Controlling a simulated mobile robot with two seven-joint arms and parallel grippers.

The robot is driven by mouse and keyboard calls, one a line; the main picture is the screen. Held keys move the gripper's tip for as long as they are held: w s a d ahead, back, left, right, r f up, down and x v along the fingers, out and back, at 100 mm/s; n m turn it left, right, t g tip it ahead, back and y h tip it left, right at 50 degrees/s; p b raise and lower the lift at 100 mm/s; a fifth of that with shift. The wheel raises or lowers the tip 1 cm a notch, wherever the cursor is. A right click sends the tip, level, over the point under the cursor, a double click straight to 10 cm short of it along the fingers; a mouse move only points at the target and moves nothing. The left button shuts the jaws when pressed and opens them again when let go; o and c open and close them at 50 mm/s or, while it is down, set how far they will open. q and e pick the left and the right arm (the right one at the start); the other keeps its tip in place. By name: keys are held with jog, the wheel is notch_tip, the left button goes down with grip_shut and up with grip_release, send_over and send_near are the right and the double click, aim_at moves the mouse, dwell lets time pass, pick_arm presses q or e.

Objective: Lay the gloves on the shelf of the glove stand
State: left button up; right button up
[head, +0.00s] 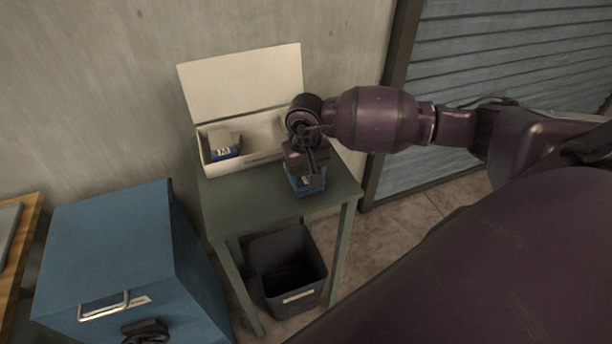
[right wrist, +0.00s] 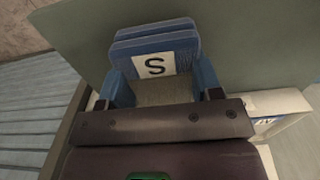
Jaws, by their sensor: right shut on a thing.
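The gloves (right wrist: 155,62) are a blue folded bundle with a white "S" label, large in the right wrist view. A small blue part of the gloves (head: 312,189) shows under my right gripper in the head view. My right gripper (head: 310,179) is shut on the gloves, pointing down over the right part of the green stand (head: 248,204). Whether the gloves touch its top I cannot tell. A white open box with a raised back panel (head: 242,80) stands on it. Inside, at left, lies a grey-and-blue bundle labelled "M" (head: 224,147). My left gripper is out of view.
A dark bin (head: 290,268) stands under the green stand. A blue cabinet (head: 110,250) with a handle is to the left, and a wooden edge (head: 22,235) is at far left. A wall is behind; a slatted shutter (head: 500,50) is at right. The stand's front left top is clear.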

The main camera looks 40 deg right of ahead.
aim_at(306, 173)
jog(key=shift+f, duration=0.7)
jog(key=shift+f, duration=0.15)
jog(key=o, duration=0.9)
jog(key=shift+o, duration=0.2)
jog(key=shift+r, duration=0.2)
notch_tip(306, 173, up, 12)
jog(key=b, duration=0.1)
jog(key=shift+b, duration=0.3)
